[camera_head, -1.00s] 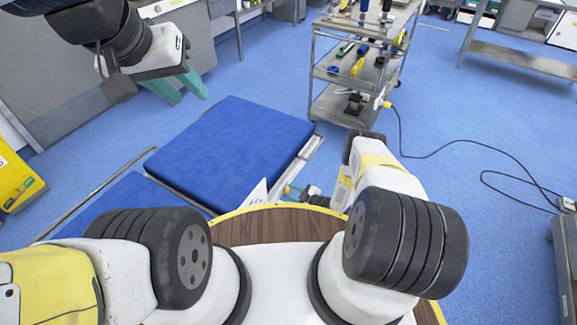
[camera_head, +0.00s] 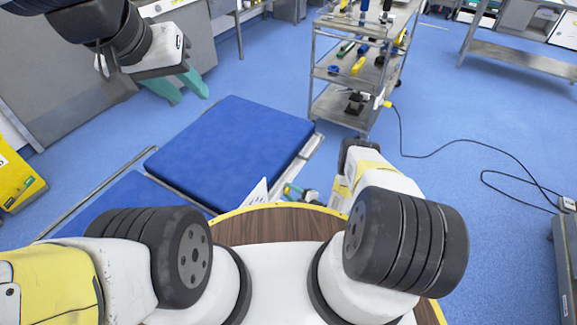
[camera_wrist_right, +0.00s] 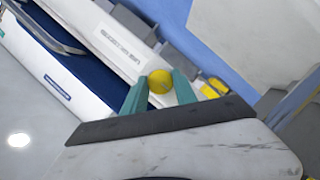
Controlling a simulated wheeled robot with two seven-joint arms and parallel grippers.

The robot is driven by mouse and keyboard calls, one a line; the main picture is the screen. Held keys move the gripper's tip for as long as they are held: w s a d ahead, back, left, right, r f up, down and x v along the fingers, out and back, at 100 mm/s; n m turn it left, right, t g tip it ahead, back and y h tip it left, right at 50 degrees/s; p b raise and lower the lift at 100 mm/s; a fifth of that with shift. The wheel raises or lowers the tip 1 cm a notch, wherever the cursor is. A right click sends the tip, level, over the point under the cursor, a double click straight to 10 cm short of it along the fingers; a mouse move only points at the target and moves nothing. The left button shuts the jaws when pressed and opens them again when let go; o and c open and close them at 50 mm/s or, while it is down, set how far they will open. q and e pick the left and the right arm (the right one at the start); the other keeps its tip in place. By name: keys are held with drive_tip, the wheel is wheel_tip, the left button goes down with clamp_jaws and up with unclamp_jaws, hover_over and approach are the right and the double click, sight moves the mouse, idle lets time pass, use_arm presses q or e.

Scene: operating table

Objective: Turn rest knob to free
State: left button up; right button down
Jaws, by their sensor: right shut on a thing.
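A round yellow knob (camera_wrist_right: 160,81) sits between the teal fingertips of my right gripper (camera_wrist_right: 159,88) in the right wrist view. The fingers are shut on it from both sides. In the head view my right gripper (camera_head: 293,191) is small and partly hidden by my right arm, beside the right edge of the blue-padded table (camera_head: 235,148). The knob cannot be made out clearly there. My left gripper (camera_head: 190,95) is open and empty at the upper left, above the floor and away from the table.
A white labelled plate (camera_head: 258,193) stands near my right gripper. A metal trolley (camera_head: 340,75) with tools stands behind the table. A cable (camera_head: 420,157) lies on the floor to its right. A yellow box (camera_head: 18,180) is at the far left.

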drive_tip(key=c, duration=1)
unclamp_jaws()
drive_tip(key=shift+s+d, duration=0.1)
drive_tip(key=v, duration=0.7)
drive_tip(key=shift+s+d, duration=0.15)
drive_tip(key=shift+s, duration=0.1)
drive_tip(key=shift+r, duration=0.1)
